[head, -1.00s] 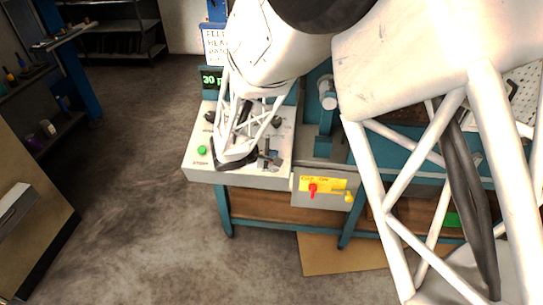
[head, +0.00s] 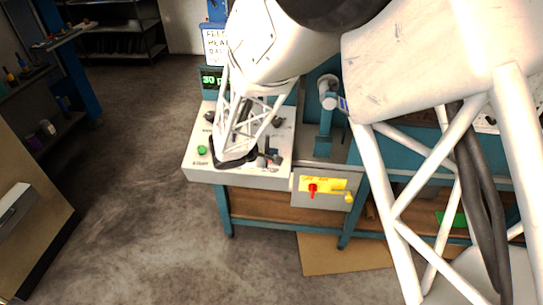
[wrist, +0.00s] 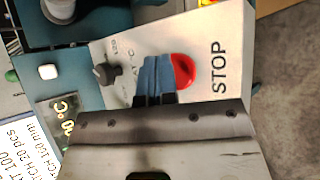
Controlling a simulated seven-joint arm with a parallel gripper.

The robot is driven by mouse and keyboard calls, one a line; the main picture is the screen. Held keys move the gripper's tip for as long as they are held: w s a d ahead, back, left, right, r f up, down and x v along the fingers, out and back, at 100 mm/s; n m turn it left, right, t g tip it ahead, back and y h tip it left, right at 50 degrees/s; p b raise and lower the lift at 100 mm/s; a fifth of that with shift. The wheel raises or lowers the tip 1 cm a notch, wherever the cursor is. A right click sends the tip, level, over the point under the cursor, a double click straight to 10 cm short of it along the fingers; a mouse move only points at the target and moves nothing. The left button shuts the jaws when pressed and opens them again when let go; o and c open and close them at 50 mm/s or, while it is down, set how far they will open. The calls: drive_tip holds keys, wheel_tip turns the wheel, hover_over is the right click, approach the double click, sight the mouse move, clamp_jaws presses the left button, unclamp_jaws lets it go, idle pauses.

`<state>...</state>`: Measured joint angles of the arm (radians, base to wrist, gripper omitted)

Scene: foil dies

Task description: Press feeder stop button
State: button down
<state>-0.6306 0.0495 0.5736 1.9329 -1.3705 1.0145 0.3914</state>
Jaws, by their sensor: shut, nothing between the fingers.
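The red stop button (wrist: 184,70) sits on the pale control box beside the printed word STOP in the wrist view. My gripper (wrist: 156,72) is shut and empty, its blue fingertips overlapping the left part of the button in that view. I cannot tell whether they touch it. In the head view my gripper (head: 268,158) is over the front right part of the control box (head: 205,176), and the red stop button is hidden there.
A green button (head: 202,150) is at the box's front left. A black knob (wrist: 105,74) stands beside the fingertips. A yellow plate (head: 322,185) with a red switch is on the lower grey box to the right. Open floor lies left of the bench.

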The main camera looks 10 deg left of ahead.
drive_tip(key=shift+s+r, duration=0.1)
drive_tip(key=shift+r, duration=0.2)
drive_tip(key=shift+r, duration=0.1)
drive_tip(key=shift+s+r, duration=0.25)
drive_tip(key=shift+r, duration=0.5)
drive_tip(key=shift+s+r, duration=0.25)
drive_tip(key=shift+r, duration=0.55)
drive_tip(key=shift+s+r, duration=0.25)
drive_tip(key=shift+r, duration=0.5)
drive_tip(key=shift+d, duration=0.1)
drive_tip(key=s+d+r+m+g+y, duration=0.1)
drive_tip(key=s+d+r+m+g, duration=0.3)
drive_tip(key=d, duration=0.5)
drive_tip(key=s+d+r+m+g, duration=0.1)
drive_tip(key=s+d+r+m, duration=0.2)
drive_tip(key=s+d+r, duration=0.55)
drive_tip(key=s+d+r+m+y, duration=0.2)
drive_tip(key=s+d+m+y, duration=0.1)
drive_tip(key=s, duration=0.6)
drive_tip(key=s+d+r+m+y, duration=0.2)
drive_tip(key=s+d+m+y, duration=0.2)
drive_tip(key=s+d, duration=0.3)
drive_tip(key=shift+s+m+g, duration=0.4)
drive_tip(key=shift+s+m, duration=0.1)
drive_tip(key=shift+s, duration=0.9)
